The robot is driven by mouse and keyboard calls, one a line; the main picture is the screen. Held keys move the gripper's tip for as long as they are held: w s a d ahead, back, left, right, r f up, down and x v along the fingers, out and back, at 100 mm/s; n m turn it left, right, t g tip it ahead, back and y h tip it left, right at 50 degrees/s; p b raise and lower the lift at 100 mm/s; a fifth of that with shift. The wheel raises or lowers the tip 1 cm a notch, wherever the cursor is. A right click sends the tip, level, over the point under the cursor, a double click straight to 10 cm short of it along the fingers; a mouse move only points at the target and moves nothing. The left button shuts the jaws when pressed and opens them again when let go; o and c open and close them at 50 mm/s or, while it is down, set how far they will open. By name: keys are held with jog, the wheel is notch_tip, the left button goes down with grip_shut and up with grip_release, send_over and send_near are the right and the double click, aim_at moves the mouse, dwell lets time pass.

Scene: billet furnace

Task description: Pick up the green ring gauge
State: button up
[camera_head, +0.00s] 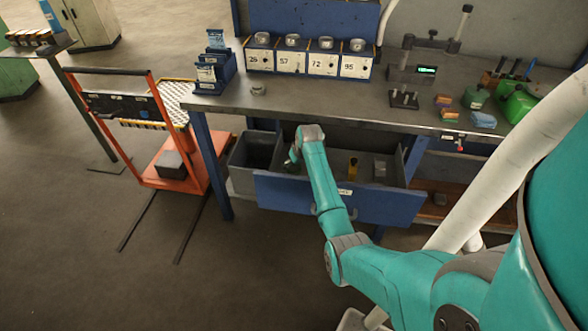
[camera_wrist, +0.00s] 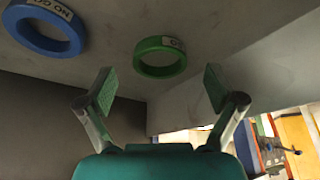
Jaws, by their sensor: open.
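The green ring gauge (camera_wrist: 159,73) lies flat on the grey floor of the open drawer, with a pale label on its rim, in the wrist view. My gripper (camera_wrist: 157,84) is open and empty; its two fingers are spread wide to the left and right, just short of the ring in the picture and apart from it. In the head view my arm reaches down into the left part of the drawer (camera_head: 340,197), and I cannot make out the ring there. A blue ring (camera_wrist: 47,50) labelled NO GO lies to the left of the green one.
A grey bin (camera_head: 252,152) stands left of the drawer. The bench top (camera_head: 330,103) above carries numbered boxes (camera_head: 291,60). An orange cart (camera_head: 150,165) stands at left.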

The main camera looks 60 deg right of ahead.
jog(key=shift+x, duration=0.9)
jog(key=c, duration=1.3)
jog(key=shift+r, duration=0.1)
